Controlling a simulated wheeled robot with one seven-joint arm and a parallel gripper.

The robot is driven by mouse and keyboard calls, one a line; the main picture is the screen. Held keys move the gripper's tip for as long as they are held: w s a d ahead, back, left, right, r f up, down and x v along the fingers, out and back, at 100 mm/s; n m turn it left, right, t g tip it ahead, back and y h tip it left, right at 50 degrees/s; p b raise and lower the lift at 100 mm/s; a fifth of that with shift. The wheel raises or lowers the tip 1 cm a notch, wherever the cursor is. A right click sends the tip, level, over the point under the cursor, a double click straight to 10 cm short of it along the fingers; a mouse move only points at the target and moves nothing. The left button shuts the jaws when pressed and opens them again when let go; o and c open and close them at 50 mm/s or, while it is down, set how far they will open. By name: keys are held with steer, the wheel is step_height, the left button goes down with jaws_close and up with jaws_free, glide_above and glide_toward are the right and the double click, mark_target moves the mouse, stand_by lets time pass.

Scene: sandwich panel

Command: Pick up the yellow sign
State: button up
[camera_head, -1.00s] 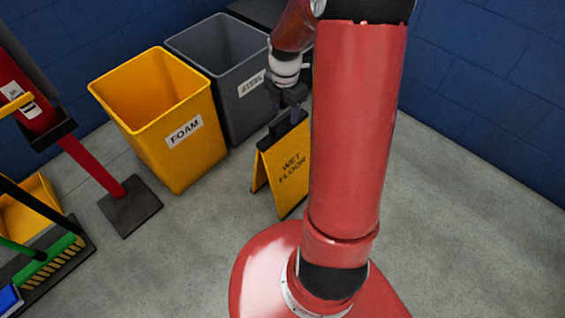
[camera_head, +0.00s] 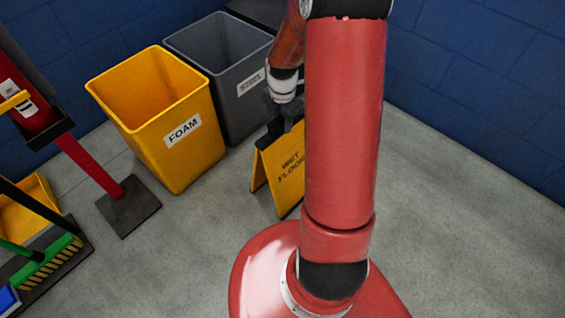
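The yellow sign (camera_head: 283,178) reads "WET FLOOR" and stands upright on the grey floor like a small A-frame. It has a dark top edge, and its right side is hidden behind my red arm. My gripper (camera_head: 284,122) is dark, points down and is at the sign's top edge. The fingers are small and partly hidden by my arm, so I cannot tell whether they are open or shut on the sign.
A yellow bin (camera_head: 168,130) labelled "FOAM" and a grey bin (camera_head: 228,80) stand just behind and left of the sign. A red post on a dark base plate (camera_head: 129,206) and a green broom (camera_head: 50,260) are at left. The floor (camera_head: 460,220) at right is clear.

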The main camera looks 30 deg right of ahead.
jaws_close()
steer(key=shift+r, duration=0.1)
